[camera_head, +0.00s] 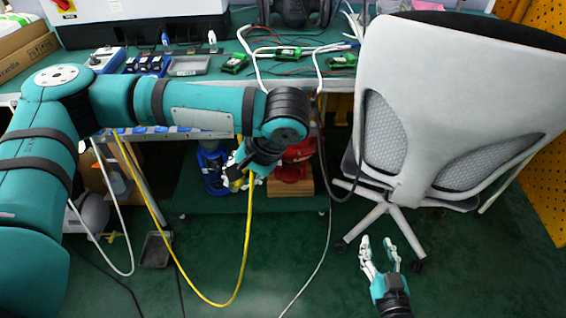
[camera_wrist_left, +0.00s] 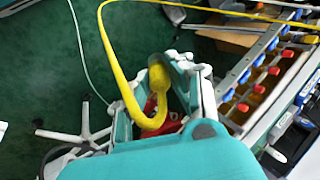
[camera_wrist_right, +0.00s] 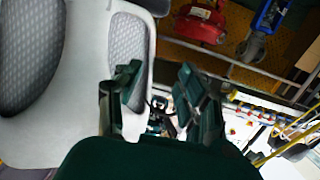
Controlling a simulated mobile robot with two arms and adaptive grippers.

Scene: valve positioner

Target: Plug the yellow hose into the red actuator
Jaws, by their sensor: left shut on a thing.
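The yellow hose (camera_head: 181,262) hangs in a long loop from the bench's front edge to my left gripper (camera_head: 243,178). My left gripper is shut on the hose near its end. In the left wrist view the hose (camera_wrist_left: 109,45) bends between the fingers (camera_wrist_left: 165,90). The red actuator (camera_head: 294,168) stands on a low shelf under the bench, just right of my left gripper. It is partly hidden behind the fingers in the left wrist view (camera_wrist_left: 172,126) and shows at the top of the right wrist view (camera_wrist_right: 202,24). My right gripper (camera_head: 379,246) is open and empty, low over the floor.
A blue actuator (camera_head: 212,168) stands left of the red one. A grey office chair (camera_head: 450,95) fills the right side. A manifold with red and blue fittings (camera_wrist_left: 262,70) runs along the bench edge. White and black cables hang near the bench. The green floor in front is mostly clear.

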